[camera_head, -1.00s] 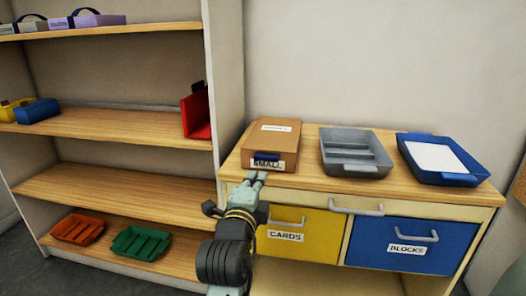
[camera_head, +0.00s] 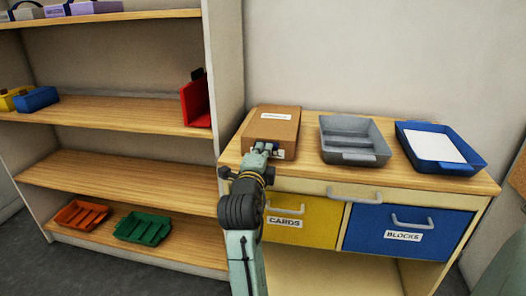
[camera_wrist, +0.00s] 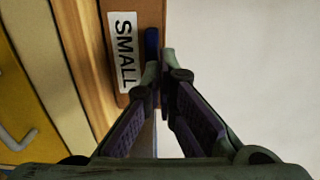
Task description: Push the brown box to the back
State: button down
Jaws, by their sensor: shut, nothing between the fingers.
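The brown box (camera_head: 272,124) sits at the left end of the wooden cabinet top, with a label on its lid and one on its front. My gripper (camera_head: 263,148) is at the box's front face and partly hides the front label. In the wrist view the fingers (camera_wrist: 160,58) are shut and empty, with their tips beside the dark blue handle (camera_wrist: 152,42) and the "SMALL" label (camera_wrist: 123,52) on the brown box (camera_wrist: 150,14). I cannot tell whether the tips touch the box.
A grey tray (camera_head: 349,124) and a blue tray (camera_head: 464,166) holding a white sheet stand to the right of the box on the cabinet top (camera_head: 308,176). A tall shelf unit (camera_head: 229,60) rises at the left. A wall is behind the cabinet.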

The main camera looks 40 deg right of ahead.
aim_at(270, 130)
jog(key=b+x, duration=0.1)
jog(key=x, duration=1.1)
